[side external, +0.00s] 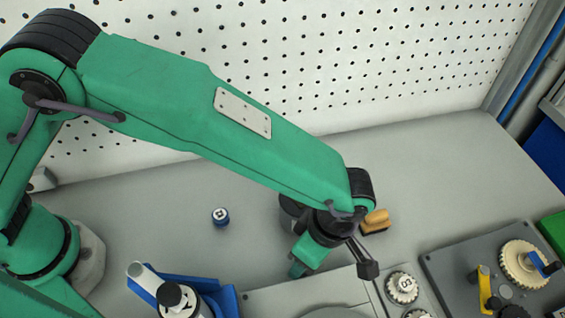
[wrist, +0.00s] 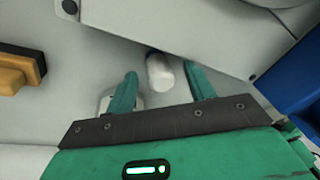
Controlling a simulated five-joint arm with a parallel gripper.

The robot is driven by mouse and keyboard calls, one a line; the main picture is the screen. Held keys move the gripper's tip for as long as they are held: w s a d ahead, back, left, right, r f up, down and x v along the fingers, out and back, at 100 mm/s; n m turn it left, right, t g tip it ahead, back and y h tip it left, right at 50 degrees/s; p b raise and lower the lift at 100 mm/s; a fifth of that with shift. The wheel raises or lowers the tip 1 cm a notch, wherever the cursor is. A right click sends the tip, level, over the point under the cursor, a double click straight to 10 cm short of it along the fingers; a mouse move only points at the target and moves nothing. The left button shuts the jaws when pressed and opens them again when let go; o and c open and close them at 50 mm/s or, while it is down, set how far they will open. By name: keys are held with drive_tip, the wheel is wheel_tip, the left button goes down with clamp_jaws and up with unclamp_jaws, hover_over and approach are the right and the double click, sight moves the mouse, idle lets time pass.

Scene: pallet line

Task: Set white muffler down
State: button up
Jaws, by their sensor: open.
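A white rounded cylinder, which looks like the white muffler (wrist: 160,74), is in the wrist view beside the edge of a grey plate. My gripper (wrist: 158,78) is open, with one green finger on either side of the cylinder. The left finger has a clear gap to it; the right finger is close, and I cannot tell whether it touches. In the side view my gripper (side external: 297,270) points down low over the bench, and the muffler is not visible there. Its lower end is hard to make out.
The grey plate (side external: 265,300) lies at the front. An orange-handled brush (side external: 377,218) is behind my gripper. A blue holder (side external: 222,300) stands left; a small blue-and-white part (side external: 220,216) sits alone. A dark plate (side external: 445,268) with gears is right. The back bench is mostly clear.

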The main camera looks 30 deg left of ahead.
idle(0.4)
clamp_jaws()
drive_tip(key=shift+r, duration=0.15)
drive_tip(key=shift+s+a+r+v, duration=0.1)
drive_tip(key=shift+s+a+v, duration=0.15)
drive_tip(key=shift+v, duration=1.35)
drive_tip(key=shift+s+a+r+v, duration=0.15)
drive_tip(key=shift+a+v, duration=0.15)
drive_tip(key=shift+v, duration=1.3)
drive_tip(key=shift+s+a+f+v, duration=0.1)
drive_tip(key=shift+s+a+v, duration=0.15)
drive_tip(key=shift+v, duration=1.35)
